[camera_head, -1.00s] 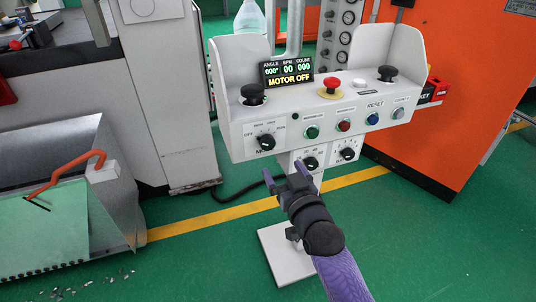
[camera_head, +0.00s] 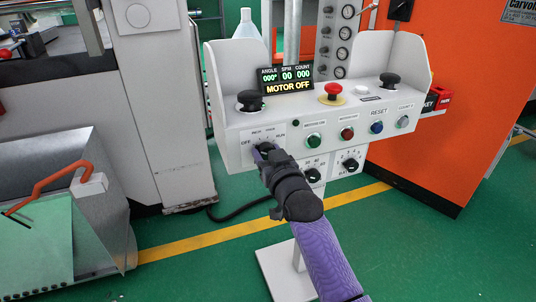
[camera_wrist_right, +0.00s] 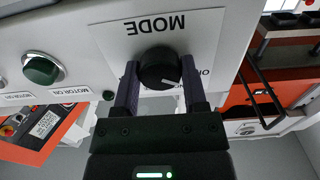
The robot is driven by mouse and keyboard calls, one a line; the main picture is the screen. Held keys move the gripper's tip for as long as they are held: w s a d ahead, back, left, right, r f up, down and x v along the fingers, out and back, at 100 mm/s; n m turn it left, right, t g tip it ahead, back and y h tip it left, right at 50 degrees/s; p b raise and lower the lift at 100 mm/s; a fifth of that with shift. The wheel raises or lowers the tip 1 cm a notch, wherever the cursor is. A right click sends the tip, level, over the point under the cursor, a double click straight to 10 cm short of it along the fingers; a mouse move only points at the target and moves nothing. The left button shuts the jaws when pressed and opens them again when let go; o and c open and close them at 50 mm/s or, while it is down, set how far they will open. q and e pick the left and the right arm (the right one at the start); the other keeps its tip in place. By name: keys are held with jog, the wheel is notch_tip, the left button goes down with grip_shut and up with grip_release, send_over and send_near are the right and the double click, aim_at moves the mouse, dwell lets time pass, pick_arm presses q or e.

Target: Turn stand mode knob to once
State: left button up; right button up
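The white control stand's front panel holds the black mode knob (camera_wrist_right: 158,70), with the upside-down word MODE (camera_wrist_right: 157,24) beside it in the right wrist view. The knob's white pointer line faces right there, towards the partly hidden OFF label. My right gripper (camera_wrist_right: 160,75) has one finger on each side of the knob; I cannot tell whether either finger touches it. In the head view my right gripper (camera_head: 264,153) is at the mode dial, hiding most of the knob. OFF, RUN and two smaller labels show around it. My left gripper is not in view.
A green button (camera_head: 314,141) sits just right of the dial, with more buttons beyond. Two black palm buttons and a red emergency stop (camera_head: 333,91) stand on top. The display (camera_head: 287,79) reads MOTOR OFF. Two lower dials, one at right (camera_head: 350,165), are near my arm.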

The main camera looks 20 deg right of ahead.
jog(key=c, duration=0.5)
grip_shut()
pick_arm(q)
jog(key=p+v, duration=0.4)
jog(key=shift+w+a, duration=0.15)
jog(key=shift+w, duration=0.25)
pick_arm(e)
jog(key=m, duration=1.5)
jog(key=shift+f+m, duration=0.1)
jog(key=shift+m, duration=0.2)
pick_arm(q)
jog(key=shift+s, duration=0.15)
